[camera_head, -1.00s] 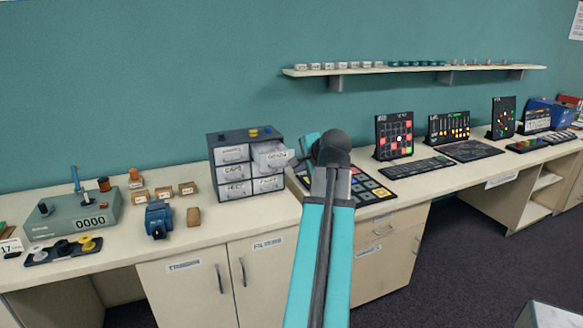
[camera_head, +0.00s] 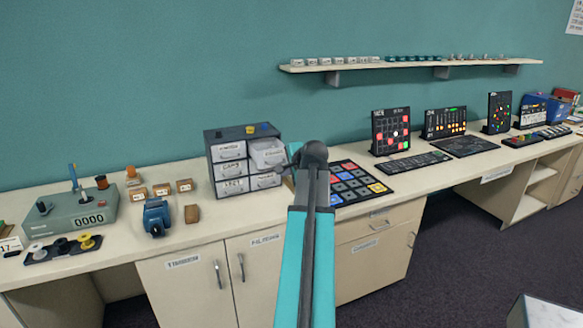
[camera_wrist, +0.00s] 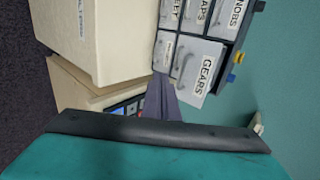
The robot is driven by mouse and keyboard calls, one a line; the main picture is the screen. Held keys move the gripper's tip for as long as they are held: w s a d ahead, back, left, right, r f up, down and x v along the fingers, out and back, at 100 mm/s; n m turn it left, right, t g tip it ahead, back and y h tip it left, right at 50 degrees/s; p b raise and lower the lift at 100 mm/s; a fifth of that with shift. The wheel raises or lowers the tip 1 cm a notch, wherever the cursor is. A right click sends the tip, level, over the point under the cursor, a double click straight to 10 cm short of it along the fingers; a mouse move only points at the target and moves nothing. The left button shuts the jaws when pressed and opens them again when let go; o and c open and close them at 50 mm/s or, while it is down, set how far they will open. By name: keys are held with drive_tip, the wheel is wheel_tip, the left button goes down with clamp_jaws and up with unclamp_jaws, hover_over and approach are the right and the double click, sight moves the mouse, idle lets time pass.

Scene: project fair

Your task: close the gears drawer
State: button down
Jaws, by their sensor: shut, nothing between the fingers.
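The gears drawer (camera_wrist: 203,72) is the upper right drawer of a small grey-and-black drawer cabinet. In the wrist view its label reads GEARS and it stands out from the cabinet front. In the head view the gears drawer (camera_head: 269,152) is partly pulled out, with its open top showing. The cabinet (camera_head: 229,134) stands on the bench. My gripper (camera_wrist: 160,90) is shut and empty, right beside the gears drawer's front; I cannot tell whether it touches. In the head view my arm hides most of the gripper.
The cabinet's other drawers look closed. Small yellow and blue items sit on its top. A button pad (camera_head: 355,184) lies to its right. Small boxes (camera_head: 161,189) and a blue device (camera_head: 156,217) are to its left. A shelf (camera_head: 410,66) hangs above.

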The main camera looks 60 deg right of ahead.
sight(270, 151)
drive_tip(key=w+d, duration=0.1)
drive_tip(key=w+d+p, duration=0.1)
drive_tip(key=w, duration=0.1)
drive_tip(key=shift+d+r, duration=0.1)
drive_tip(key=shift+r, duration=0.3)
drive_tip(key=shift+w+d, duration=1.25)
drive_tip(key=shift+w, duration=0.45)
drive_tip(key=shift+w+d, duration=1.25)
drive_tip(key=shift+w, duration=0.45)
drive_tip(key=shift+w+d, duration=1.25)
drive_tip(key=shift+w, duration=0.45)
drive_tip(key=shift+r, duration=0.1)
drive_tip(key=shift+a, duration=0.1)
